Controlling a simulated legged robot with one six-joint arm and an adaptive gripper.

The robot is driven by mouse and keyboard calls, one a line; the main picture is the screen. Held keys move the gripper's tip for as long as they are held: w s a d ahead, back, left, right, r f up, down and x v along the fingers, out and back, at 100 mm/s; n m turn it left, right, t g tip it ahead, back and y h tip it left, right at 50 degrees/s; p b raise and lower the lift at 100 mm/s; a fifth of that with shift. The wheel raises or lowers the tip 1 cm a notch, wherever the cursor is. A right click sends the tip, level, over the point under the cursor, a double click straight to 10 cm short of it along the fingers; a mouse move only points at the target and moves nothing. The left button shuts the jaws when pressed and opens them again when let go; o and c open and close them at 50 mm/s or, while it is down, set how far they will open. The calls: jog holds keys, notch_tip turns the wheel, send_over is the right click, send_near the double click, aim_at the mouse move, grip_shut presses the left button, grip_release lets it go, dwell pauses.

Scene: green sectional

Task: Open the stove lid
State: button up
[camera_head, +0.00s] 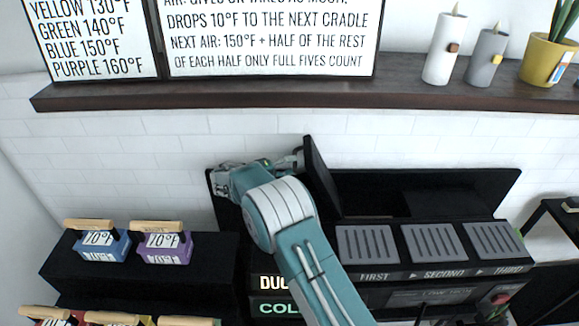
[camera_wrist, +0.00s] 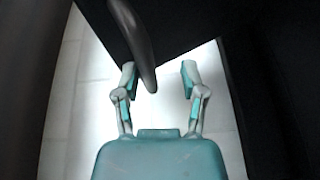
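The stove (camera_head: 420,268) is a black unit at the right, with a dark open cavity (camera_head: 375,190) at its back. A black panel that looks like the stove lid (camera_head: 321,178) stands nearly upright at the cavity's left edge. My gripper (camera_head: 292,160) is just left of this panel, partly hidden behind my arm. In the wrist view its two fingers (camera_wrist: 159,75) are spread apart. A dark curved bar, perhaps the lid handle (camera_wrist: 143,50), reaches between them, nearer the left finger. I cannot tell whether it touches.
Three grey slatted plates (camera_head: 432,243) lie on the stove front, above labels FIRST, SECOND and THIRD. Labelled blocks with wooden handles (camera_head: 163,243) sit on a black stand at the left. A dark shelf (camera_head: 300,92) with signs, candles and a plant runs above, against white tile.

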jog(key=shift+a, duration=0.1)
jog(key=v, duration=1.2)
jog(key=s+d+r+m+g+y, duration=0.1)
jog(key=s+d+r+g+y, duration=0.1)
jog(key=s+d+r+y, duration=0.45)
jog(key=s+d+r+g+y, duration=0.1)
jog(key=s+d+r+g, duration=0.25)
jog(key=d+r, duration=0.75)
jog(key=s+d+f+m+t+y, duration=0.1)
jog(key=s+d+y, duration=0.2)
jog(key=s, duration=0.5)
jog(key=s+d+f+m+t+y, duration=0.1)
jog(key=s+d+t+y, duration=0.1)
jog(key=s, duration=0.7)
jog(key=s+d+f+m+t+y, duration=0.1)
jog(key=s+d+y, duration=0.2)
jog(key=s, duration=0.5)
jog(key=shift+s+d+y, duration=0.3)
jog(key=shift+s+y, duration=0.05)
